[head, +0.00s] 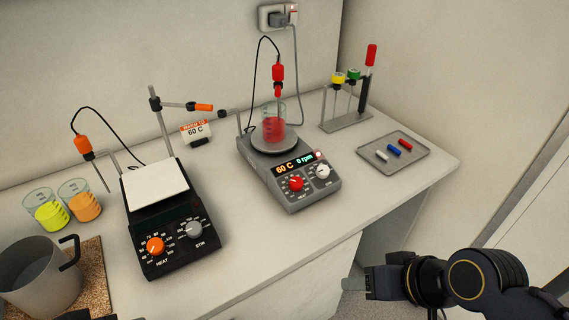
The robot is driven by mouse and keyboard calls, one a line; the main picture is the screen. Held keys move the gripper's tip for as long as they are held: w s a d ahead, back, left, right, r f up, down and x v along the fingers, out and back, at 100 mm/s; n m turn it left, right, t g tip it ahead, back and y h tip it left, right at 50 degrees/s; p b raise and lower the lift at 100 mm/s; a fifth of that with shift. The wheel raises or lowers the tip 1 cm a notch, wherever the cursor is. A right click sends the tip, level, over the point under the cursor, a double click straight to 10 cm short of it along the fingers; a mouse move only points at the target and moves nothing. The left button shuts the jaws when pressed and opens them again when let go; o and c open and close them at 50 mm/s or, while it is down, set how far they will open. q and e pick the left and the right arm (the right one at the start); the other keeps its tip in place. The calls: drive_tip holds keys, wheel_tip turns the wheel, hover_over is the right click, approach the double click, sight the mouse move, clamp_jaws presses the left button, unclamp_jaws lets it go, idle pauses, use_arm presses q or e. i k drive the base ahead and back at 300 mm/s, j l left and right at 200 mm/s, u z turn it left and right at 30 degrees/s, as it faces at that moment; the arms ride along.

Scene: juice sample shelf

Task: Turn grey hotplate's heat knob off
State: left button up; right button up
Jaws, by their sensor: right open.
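The grey hotplate (262,172) stands in the middle of the bench. Its display (295,164) reads 60 C and 0 rpm. Its red heat knob (296,183) is at the front left of the panel, beside a pale knob (322,171). A beaker of red liquid (272,126) sits on its round plate, with a red-topped probe (278,76) above it. My right gripper (357,284) is open at the lower right, beyond the bench's front edge, apart from the hotplate. I cannot make out my left gripper.
A black hotplate (171,225) with an orange knob stands to the left. Yellow (48,212) and orange (82,203) beakers and a metal pot (38,277) are further left. A tube rack (345,122) and grey tray (420,155) are at right. Bench space before the grey hotplate is clear.

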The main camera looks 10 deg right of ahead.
sight(296, 184)
drive_tip(key=i+l+u, duration=0.1)
drive_tip(key=l+u, duration=0.5)
drive_tip(key=u, duration=0.15)
drive_tip(key=i+l+u, duration=0.1)
drive_tip(key=l+u, duration=0.25)
